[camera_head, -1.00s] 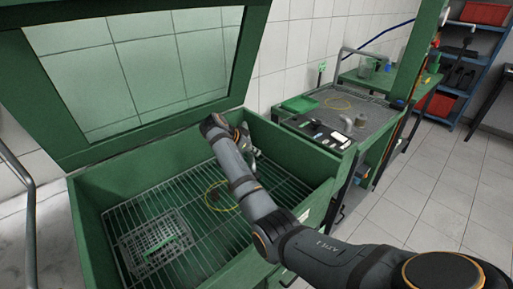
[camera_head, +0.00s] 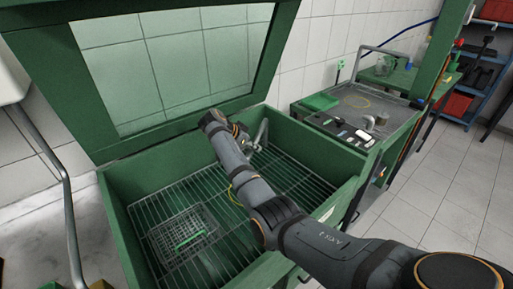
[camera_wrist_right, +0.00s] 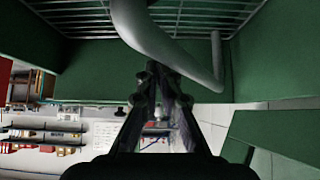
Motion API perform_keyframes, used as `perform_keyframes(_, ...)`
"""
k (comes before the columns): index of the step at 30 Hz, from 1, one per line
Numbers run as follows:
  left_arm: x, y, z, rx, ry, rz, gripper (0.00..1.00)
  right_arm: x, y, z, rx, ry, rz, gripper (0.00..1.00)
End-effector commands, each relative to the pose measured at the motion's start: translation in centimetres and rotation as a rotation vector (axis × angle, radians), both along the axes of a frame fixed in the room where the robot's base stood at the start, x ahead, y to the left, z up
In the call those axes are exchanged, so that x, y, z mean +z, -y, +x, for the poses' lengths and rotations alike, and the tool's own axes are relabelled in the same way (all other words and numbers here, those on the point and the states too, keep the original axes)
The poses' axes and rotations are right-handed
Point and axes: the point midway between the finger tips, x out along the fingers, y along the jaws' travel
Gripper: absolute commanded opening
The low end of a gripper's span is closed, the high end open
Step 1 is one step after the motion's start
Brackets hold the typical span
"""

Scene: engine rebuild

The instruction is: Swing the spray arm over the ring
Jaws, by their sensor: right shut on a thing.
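The spray arm (camera_head: 263,132) is a bent grey pipe at the back right corner inside the green wash tank. It shows large in the right wrist view (camera_wrist_right: 165,45), crossing in front of the fingers. My right gripper (camera_head: 244,140) is at the pipe, shut on it; its fingers (camera_wrist_right: 160,88) also show in the wrist view. The exact contact is partly hidden. The ring (camera_head: 233,194) is a thin yellow-green loop on the wire rack, mostly hidden behind my right arm. My left gripper is not in view.
The tank's wire rack (camera_head: 290,182) holds a wire basket (camera_head: 170,233) with a green part. The glass lid (camera_head: 170,65) stands open behind. A bench (camera_head: 390,121) with small parts and another yellow loop stands right. A bent grey pipe (camera_head: 55,160) rises at left.

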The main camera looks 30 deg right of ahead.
Motion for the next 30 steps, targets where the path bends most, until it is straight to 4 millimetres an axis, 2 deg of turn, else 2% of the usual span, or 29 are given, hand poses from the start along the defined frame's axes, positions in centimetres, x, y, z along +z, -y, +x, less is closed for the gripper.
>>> perform_keyframes(1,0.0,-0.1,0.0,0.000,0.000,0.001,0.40,0.0,-0.8,0.4,0.017,0.010,0.015,0.00)
perform_keyframes(11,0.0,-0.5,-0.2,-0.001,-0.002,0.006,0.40,0.4,-1.1,0.4,0.019,0.013,0.016,0.00)
perform_keyframes(14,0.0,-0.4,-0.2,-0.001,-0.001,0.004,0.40,1.5,-2.0,0.2,0.019,0.015,0.017,0.00)
perform_keyframes(24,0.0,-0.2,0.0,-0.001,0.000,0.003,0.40,7.4,-6.3,-1.6,0.006,0.009,0.009,0.00)
perform_keyframes(30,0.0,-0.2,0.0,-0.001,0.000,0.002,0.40,8.9,-7.4,-2.0,0.000,0.007,0.006,0.00)
